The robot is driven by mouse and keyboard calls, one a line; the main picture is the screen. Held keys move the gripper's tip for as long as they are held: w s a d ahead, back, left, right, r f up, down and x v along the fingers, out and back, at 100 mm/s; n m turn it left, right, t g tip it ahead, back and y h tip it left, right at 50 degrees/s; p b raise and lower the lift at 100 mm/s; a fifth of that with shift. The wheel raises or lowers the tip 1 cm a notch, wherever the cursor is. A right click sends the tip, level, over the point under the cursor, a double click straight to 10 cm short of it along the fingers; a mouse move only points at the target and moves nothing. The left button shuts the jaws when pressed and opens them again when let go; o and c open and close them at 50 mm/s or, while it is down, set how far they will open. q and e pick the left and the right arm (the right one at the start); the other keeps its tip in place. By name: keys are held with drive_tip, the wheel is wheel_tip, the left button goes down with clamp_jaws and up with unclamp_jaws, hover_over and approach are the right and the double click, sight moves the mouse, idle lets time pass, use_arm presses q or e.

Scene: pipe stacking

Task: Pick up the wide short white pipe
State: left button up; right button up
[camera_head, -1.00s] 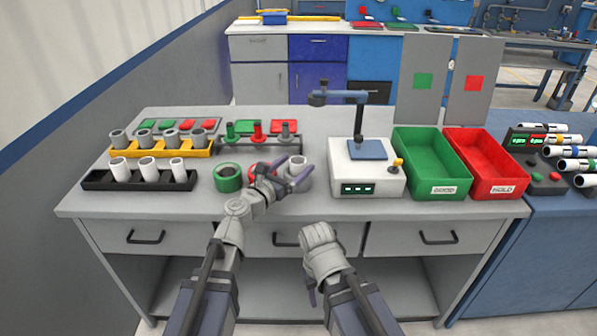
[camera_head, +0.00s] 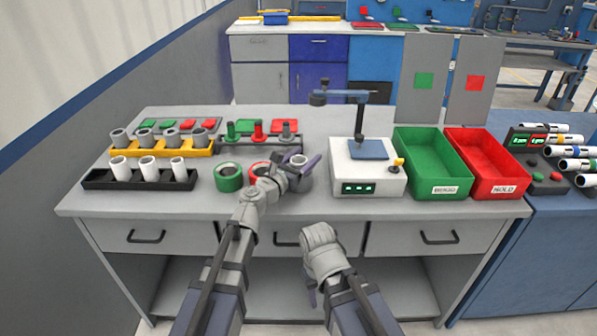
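Three white pipes stand upright in the black rack at the left of the table: a left one (camera_head: 120,169), a middle one (camera_head: 148,170) and a right, slimmer one (camera_head: 177,167). The left and middle ones look wider; which is the wide short one is hard to tell. My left gripper (camera_head: 296,166) is well to the right of them, at a grey ring (camera_head: 305,184) whose opening shows a pale round rim. Its fingers look spread and partly cover the ring; contact cannot be told. My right gripper (camera_head: 311,288) hangs low before the table's drawers, its fingers mostly hidden.
A green ring (camera_head: 228,180) and a partly hidden red ring (camera_head: 255,172) stand left of my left gripper. A yellow rack (camera_head: 158,152) with grey pipes is behind the black rack (camera_head: 98,180). A white device (camera_head: 368,183), a green bin (camera_head: 431,165) and a red bin (camera_head: 487,165) stand to the right.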

use_arm(q)
clamp_jaws()
idle(0.3)
wheel_tip(320, 180, up, 10)
drive_tip(key=p, duration=1)
drive_tip(key=shift+r, duration=0.15)
